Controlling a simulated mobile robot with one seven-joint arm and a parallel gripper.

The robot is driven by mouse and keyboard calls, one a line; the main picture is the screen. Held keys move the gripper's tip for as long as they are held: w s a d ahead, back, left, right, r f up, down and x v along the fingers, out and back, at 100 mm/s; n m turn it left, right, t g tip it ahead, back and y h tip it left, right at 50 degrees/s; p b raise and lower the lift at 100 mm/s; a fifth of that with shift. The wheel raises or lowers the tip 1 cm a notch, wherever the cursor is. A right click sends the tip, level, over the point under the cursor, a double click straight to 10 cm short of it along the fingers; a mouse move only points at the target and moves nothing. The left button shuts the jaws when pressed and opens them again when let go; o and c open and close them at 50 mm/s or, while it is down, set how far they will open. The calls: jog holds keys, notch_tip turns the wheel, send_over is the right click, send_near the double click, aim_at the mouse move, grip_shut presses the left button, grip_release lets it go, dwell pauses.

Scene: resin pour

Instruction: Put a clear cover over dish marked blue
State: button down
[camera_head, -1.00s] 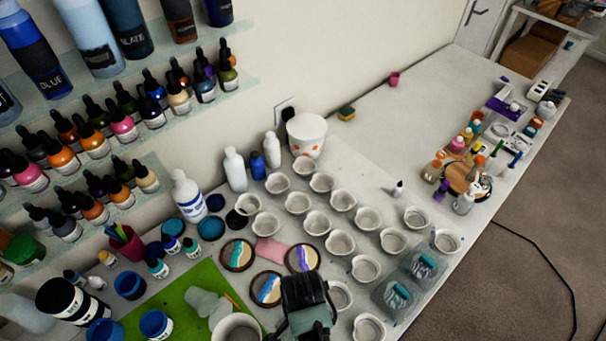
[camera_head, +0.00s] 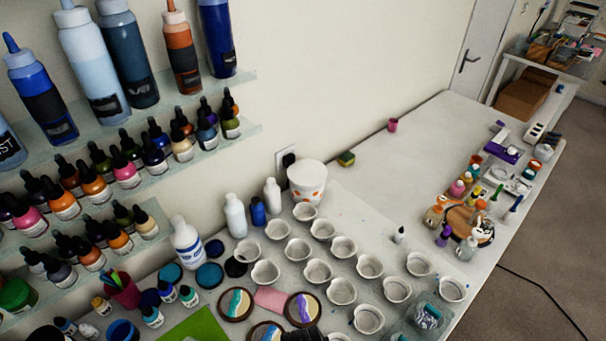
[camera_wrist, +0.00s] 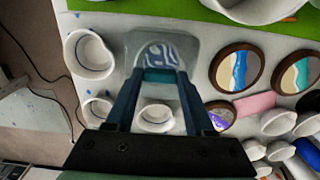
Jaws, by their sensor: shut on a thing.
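In the wrist view, my gripper (camera_wrist: 161,78) is shut on the teal handle of a clear cover (camera_wrist: 190,48). A blue-and-white swirl shows through this cover. White round dishes stand around it: one left of it (camera_wrist: 90,54), one lower left (camera_wrist: 97,110), one just below it (camera_wrist: 156,117).
Rows of white dishes (camera_head: 369,266) fill the near table. Bottles (camera_head: 187,244) stand along the wall.

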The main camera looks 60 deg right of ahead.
jog(key=shift+c, duration=0.9)
grip_release()
notch_tip(320, 180, up, 13)
dwell(0.4)
